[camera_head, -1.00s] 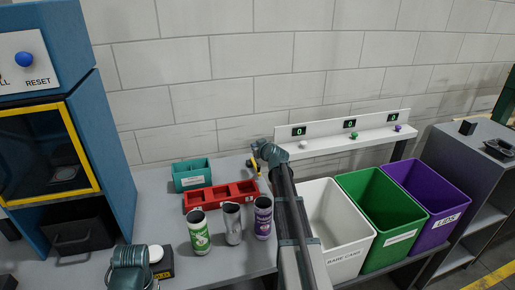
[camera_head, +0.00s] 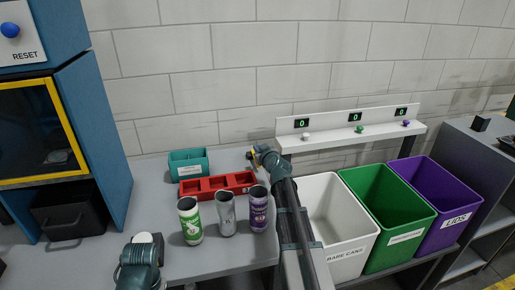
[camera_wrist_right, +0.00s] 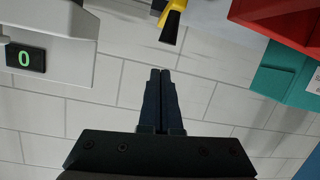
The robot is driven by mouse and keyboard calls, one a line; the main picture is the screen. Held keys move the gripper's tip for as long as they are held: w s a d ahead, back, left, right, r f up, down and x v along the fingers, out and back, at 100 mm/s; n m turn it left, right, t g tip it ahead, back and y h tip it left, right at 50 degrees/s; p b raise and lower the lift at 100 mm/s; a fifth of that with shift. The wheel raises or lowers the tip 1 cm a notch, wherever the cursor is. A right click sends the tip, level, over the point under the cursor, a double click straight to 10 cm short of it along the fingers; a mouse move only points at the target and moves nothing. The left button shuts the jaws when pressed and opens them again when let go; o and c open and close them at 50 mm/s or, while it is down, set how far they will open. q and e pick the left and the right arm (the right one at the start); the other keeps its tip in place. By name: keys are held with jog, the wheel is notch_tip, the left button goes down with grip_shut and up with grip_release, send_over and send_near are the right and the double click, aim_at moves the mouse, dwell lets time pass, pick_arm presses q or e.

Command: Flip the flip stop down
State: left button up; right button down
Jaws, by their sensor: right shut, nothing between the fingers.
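The flip stop, a yellow bar with a black end, shows at the top of the right wrist view (camera_wrist_right: 171,24). In the head view only a small yellow-black bit (camera_head: 250,155) shows, right of the red tray and beside my right wrist. My right gripper is shut and empty, with its dark fingertips (camera_wrist_right: 160,75) together. In the wrist picture the tips lie just short of the flip stop's black end, with a gap between them. In the head view the right gripper's fingers are too small to make out. My left arm shows at the bottom left; its fingers are not visible.
A red tray (camera_head: 217,195) and teal bin (camera_head: 189,174) stand left of my right arm, with several cans in front. White (camera_head: 340,250), green (camera_head: 385,265) and purple (camera_head: 436,245) bins stand right of it. A counter shelf (camera_head: 350,138) runs behind. The blue machine (camera_head: 98,130) is at left.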

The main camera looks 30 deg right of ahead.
jog(key=f, duration=0.1)
jog(key=s+f+b, duration=0.1)
jog(key=f+b, duration=0.1)
jog(key=shift+s+a, duration=0.15)
jog(key=shift+s, duration=0.1)
jog(key=shift+s+a+f+b, duration=0.25)
jog(key=shift+s+f+b, duration=0.1)
jog(key=shift+b, duration=0.25)
pick_arm(q)
jog(key=f, duration=0.4)
jog(key=shift+s+a, duration=0.25)
jog(key=shift+s, duration=0.15)
pick_arm(e)
jog(key=shift+s, duration=0.15)
jog(key=shift+s+f, duration=0.1)
jog(key=shift+s, duration=0.1)
pick_arm(q)
notch_tip(320, 180, up, 4)
jog(key=p, duration=0.3)
jog(key=shift+d+f+p, duration=0.1)
jog(key=shift+d+p, duration=0.05)
jog(key=shift+p, duration=0.15)
pick_arm(e)
jog(key=r+v, duration=0.1)
jog(key=v, duration=1.2)
jog(key=shift+w, duration=0.2)
